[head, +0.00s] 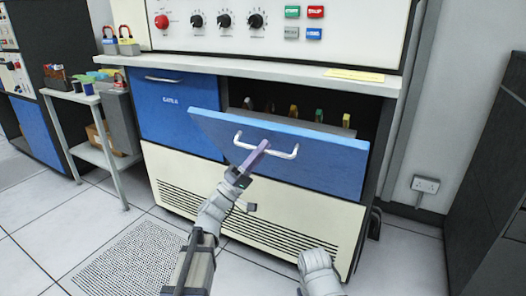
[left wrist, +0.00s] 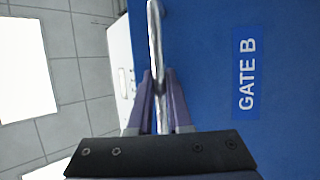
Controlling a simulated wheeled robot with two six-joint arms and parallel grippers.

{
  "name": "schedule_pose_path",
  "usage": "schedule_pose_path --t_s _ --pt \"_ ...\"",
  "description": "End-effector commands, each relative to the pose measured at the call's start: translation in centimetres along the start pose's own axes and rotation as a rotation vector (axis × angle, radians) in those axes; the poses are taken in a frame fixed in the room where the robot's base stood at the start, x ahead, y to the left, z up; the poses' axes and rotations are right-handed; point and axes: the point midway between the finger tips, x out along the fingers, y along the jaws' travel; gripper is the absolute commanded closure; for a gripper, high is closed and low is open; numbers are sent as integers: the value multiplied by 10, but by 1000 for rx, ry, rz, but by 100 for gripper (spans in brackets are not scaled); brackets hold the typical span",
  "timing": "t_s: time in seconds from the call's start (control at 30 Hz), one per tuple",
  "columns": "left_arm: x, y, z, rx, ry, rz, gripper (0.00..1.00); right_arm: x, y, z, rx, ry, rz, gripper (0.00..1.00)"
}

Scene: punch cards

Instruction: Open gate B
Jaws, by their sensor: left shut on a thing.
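Gate B is a blue panel (head: 325,160) on the right of the cabinet front in the head view. It is tilted outward at the top, and the dark space behind it shows. Its label "GATE B" (left wrist: 246,72) is readable in the left wrist view. Its metal bar handle (head: 287,154) also shows in the left wrist view (left wrist: 155,40). My left gripper (head: 262,148) is shut on this handle, with its purple fingers on either side of the bar. My right arm shows only in part at the bottom, and its gripper is not visible.
Gate A (head: 180,105), a blue panel to the left, is closed. Several coloured items stand in the opening behind gate B. A yellow card (head: 354,75) lies on the worktop (head: 290,70). A side table (head: 88,98) stands at the left. The tiled floor in front is clear.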

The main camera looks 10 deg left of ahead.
Motion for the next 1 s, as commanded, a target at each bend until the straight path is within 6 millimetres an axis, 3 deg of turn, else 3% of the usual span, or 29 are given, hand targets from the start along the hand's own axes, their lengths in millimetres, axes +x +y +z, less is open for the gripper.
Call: schedule_pose_path --t_s 0.3,0.33,0.6,0.87,1.0 --pt "0 0 0 0 -1 0 100 0 0 0 0 0 0 100" --pt "0 0 0 0 -1 0 82 0 0 0 0 0 0 100" --pt "0 0 0 0 0 0 53 0 0 0 0 0 0 100" --pt "-2 0 0 0 0 0 53 2 0 0 0 0 0 100" --pt "-20 -2 1 1 2 -1 53 16 -2 -1 3 0 0 100"
